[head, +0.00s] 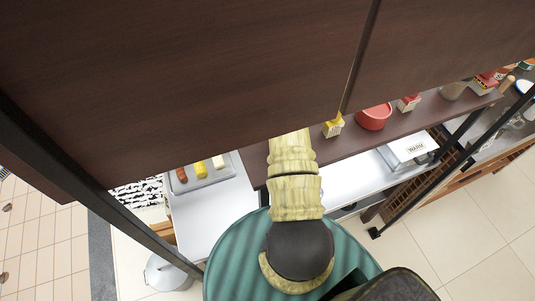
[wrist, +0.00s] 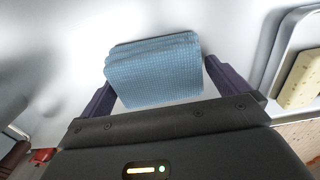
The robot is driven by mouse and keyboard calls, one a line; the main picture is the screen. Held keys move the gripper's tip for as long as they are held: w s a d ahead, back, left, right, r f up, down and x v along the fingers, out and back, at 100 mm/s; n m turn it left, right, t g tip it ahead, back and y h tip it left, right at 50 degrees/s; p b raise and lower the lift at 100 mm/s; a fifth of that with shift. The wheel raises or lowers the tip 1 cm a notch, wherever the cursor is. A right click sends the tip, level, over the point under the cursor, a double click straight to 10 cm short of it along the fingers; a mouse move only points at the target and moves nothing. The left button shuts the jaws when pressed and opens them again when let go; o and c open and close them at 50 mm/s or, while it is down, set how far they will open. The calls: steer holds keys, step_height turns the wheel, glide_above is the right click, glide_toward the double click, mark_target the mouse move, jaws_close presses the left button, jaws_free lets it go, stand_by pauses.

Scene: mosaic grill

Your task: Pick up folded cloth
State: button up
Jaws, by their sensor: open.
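The folded cloth (wrist: 155,72) is blue with a fine woven texture and several stacked layers. It lies on a white surface (wrist: 60,60) in the wrist view. My gripper (wrist: 158,88) is open, with one dark finger to the left of the cloth and one to the right. The cloth lies between the fingers or just beyond them; I cannot tell the exact depth. The fingers do not visibly press on it. In the head view the cloth and my gripper are hidden, with my arm reaching under a dark wooden panel.
A grey tray (wrist: 284,62) with a pale yellow block (wrist: 302,80) stands close on the right. In the head view a dark shelf (head: 345,142) holds a red bowl (head: 374,117) and small boxes. A tray (head: 207,178) of food lies at left. The dark panel (head: 180,80) hangs overhead.

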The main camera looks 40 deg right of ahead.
stand_by(0.4)
steer(key=c, duration=0.8)
steer(key=shift+o, duration=0.2)
step_height(320, 180, up, 10)
steer(key=b, duration=0.3)
steer(key=o, duration=0.4)
steer(key=shift+c, duration=1.3)
